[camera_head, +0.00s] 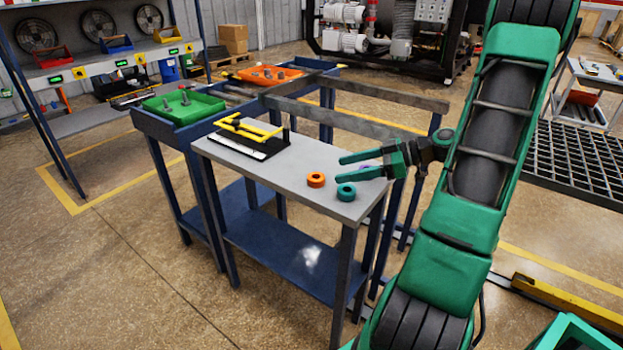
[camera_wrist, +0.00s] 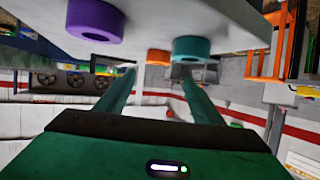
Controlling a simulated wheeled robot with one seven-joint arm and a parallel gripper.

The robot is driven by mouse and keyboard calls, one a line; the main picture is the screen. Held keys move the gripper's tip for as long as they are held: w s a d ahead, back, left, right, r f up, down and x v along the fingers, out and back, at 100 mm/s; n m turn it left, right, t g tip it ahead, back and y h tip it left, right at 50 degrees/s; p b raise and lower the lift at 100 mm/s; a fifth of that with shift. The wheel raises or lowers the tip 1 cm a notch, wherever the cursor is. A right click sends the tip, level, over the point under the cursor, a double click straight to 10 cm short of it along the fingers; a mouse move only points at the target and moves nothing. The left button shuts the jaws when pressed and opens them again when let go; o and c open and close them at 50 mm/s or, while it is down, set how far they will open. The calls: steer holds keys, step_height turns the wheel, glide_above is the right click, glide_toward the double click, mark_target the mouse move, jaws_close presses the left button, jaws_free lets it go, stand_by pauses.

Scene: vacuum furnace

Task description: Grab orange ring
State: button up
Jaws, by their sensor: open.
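The orange ring (camera_head: 316,179) lies flat on the grey table top (camera_head: 262,178) near its front right part. A teal ring (camera_head: 346,191) lies just to its right, and a purple ring (camera_head: 371,172) shows partly behind my gripper. My gripper (camera_head: 341,167) is open and empty, its two fingers pointing left above the table, to the right of the orange ring. In the wrist view the picture is tilted over; the orange ring (camera_wrist: 158,57) shows between the fingers (camera_wrist: 150,75), beyond the teal ring (camera_wrist: 192,49) and purple ring (camera_wrist: 95,20).
A yellow-handled fixture on a black plate (camera_head: 226,143) stands at the table's left end. A green tray (camera_head: 184,106) and an orange tray (camera_head: 270,76) sit on the blue bench behind. The table's middle is clear. A dark grating (camera_head: 575,160) lies to the right.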

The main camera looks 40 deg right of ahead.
mark_target(323, 177)
steer(key=shift+x, duration=1.5)
steer(key=shift+d+f+x, duration=0.1)
steer(key=shift+f+x, duration=0.05)
steer(key=shift+x, duration=0.7)
steer(key=shift+d+f+x, duration=0.1)
steer(key=shift+f+x, duration=0.1)
steer(key=shift+x, duration=0.6)
steer(key=shift+d+f+x, duration=0.1)
steer(key=shift+f+x, duration=0.05)
steer(key=shift+x, duration=0.7)
steer(key=c, duration=1.3)
